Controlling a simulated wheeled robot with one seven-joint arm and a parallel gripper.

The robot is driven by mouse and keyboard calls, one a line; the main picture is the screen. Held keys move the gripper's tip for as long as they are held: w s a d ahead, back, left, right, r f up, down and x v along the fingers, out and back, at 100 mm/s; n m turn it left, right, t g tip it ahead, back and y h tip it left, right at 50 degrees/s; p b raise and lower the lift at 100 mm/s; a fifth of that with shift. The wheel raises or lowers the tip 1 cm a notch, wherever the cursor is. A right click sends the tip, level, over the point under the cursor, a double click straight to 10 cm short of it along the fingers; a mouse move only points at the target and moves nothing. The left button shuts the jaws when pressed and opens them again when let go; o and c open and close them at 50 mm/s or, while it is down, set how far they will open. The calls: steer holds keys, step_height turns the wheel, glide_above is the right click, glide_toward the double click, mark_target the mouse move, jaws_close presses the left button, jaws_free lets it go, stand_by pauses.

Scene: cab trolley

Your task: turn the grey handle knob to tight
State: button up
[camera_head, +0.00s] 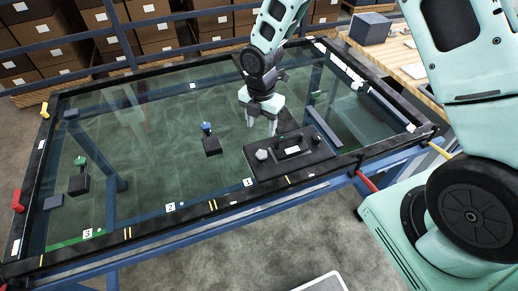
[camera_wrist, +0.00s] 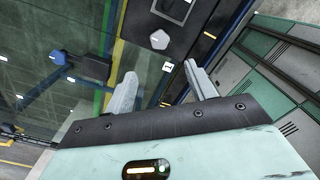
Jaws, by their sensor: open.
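A light grey, faceted knob (camera_head: 261,155) sits at the left end of a black block (camera_head: 275,172) on the near side of the glass-topped table. The knob also shows near the top middle of the wrist view (camera_wrist: 159,39). My gripper (camera_head: 262,126) is open and points down, above and slightly behind the knob in the head view. In the wrist view my gripper (camera_wrist: 160,75) has its fingers spread and empty, with the knob beyond the gap between the tips, apart from both. No tight mark is readable.
The black block also carries a light label plate (camera_head: 293,150) and a small round part (camera_head: 316,139). A dark block with a blue top (camera_head: 211,145) stands to the left. Clear glass (camera_head: 150,180) lies left of that. Shelves of boxes (camera_head: 160,35) stand behind.

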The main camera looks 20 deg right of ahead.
mark_target(261, 154)
step_height(261, 154, down, 12)
steer(key=shift+f+p, duration=0.2)
steer(key=shift+p, duration=1.05)
steer(key=c, duration=1)
